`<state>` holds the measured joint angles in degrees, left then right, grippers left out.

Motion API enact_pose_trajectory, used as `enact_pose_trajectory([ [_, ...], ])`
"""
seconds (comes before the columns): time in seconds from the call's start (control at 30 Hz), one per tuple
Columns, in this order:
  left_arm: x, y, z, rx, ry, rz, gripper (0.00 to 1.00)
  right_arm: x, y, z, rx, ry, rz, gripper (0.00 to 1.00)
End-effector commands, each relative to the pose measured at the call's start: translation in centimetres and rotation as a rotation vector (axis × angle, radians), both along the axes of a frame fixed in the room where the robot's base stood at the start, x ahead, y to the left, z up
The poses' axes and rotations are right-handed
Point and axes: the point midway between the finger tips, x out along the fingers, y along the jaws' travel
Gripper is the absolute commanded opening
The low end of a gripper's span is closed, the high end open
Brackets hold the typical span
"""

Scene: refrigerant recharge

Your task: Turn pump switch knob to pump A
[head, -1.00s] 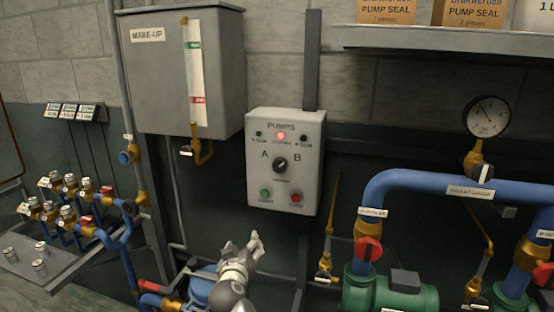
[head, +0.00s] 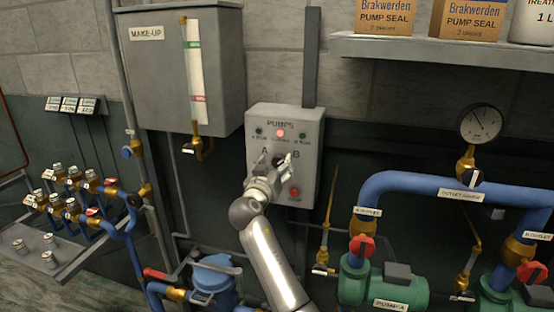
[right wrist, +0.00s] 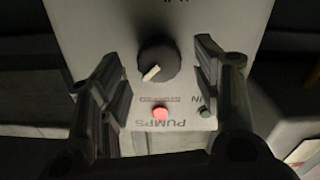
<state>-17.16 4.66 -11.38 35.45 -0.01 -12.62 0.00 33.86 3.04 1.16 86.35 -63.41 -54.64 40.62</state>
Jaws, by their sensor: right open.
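The grey PUMPS control box (head: 312,135) hangs on the wall at the middle of the head view. Its black pump switch knob (right wrist: 160,55) shows in the right wrist view, which sees the box upside down. The knob's white pointer is on the B side, up and right when the panel is read upright. My right gripper (head: 273,163) is open in front of the panel, one finger on each side of the knob; I cannot tell whether they touch it. In the head view it hides most of the knob. My left gripper is not in view.
A red lamp (head: 280,133) glows above the knob, and a red button (head: 295,191) sits below right. The MAKE-UP tank (head: 160,80) is at upper left. Blue pipes (head: 420,182) and green pumps (head: 388,292) stand at right, below a shelf (head: 400,47). A blue-lidded unit (head: 213,280) stands below.

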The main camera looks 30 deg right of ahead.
Motion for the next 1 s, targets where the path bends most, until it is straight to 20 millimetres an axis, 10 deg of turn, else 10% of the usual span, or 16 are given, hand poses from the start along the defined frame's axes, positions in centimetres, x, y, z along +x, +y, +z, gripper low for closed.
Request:
enact_pose_trajectory([
  [0.47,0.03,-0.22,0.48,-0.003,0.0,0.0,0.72,0.9,-1.11,-0.06,0.001,0.001,0.0,0.59],
  [0.83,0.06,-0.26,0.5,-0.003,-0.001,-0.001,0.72,0.89,-1.08,-0.06,0.001,0.001,0.001,0.14],
  [1.0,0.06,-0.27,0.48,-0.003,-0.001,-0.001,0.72,0.9,-1.07,-0.07,-0.004,0.007,0.001,0.14],
])
